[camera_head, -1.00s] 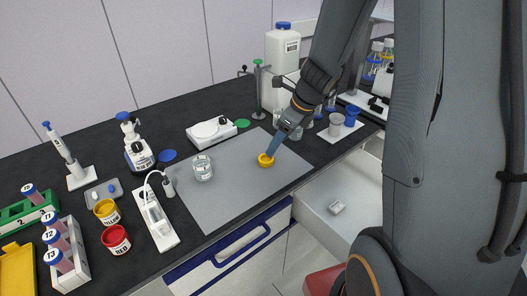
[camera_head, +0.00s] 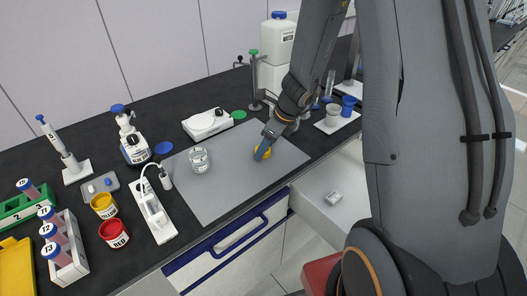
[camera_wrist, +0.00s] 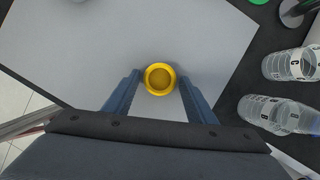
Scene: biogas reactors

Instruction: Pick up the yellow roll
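The yellow roll (camera_head: 268,154) lies on the grey mat (camera_head: 222,198), toward its right part. In the wrist view the roll (camera_wrist: 160,79) shows as a round yellow ring seen from above, with a darker yellow middle. My gripper (camera_wrist: 159,80) points down at it with its two blue fingers apart, one on each side of the roll. A small gap shows between the roll and each finger. In the head view my gripper (camera_head: 263,150) hides part of the roll. I cannot tell how far the fingertips are above the mat.
A glass jar (camera_head: 199,160) stands on the mat left of the roll. A white scale (camera_head: 207,124) stands behind the mat. An open drawer (camera_head: 325,205) is below the bench's front edge.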

